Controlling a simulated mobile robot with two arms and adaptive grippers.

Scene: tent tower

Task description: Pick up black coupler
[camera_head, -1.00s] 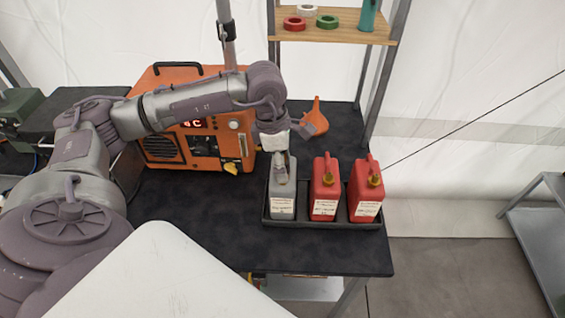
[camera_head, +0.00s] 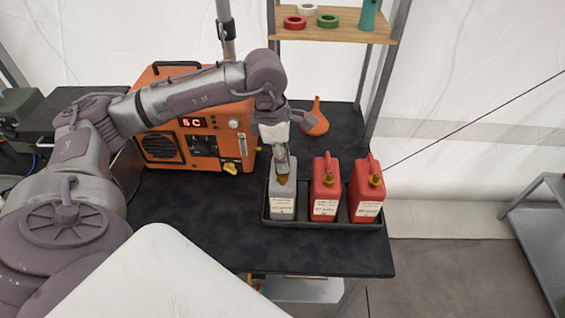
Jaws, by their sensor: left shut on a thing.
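I cannot make out a black coupler in this view. My left gripper (camera_head: 281,160) comes down from above onto the top of the grey can (camera_head: 283,202). It is shut at the can's handle, just behind the brass-coloured cap (camera_head: 282,179). The fingers hide most of that handle. The grey can stands upright at the left end of the black tray (camera_head: 325,226). My right gripper is not in view.
Two red cans (camera_head: 325,190) (camera_head: 367,190) stand to the right in the tray. The orange heater (camera_head: 190,135) and orange funnel (camera_head: 316,122) are behind. A wooden shelf (camera_head: 340,30) holds tape rolls. The dark tabletop (camera_head: 200,215) is clear in front of the heater.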

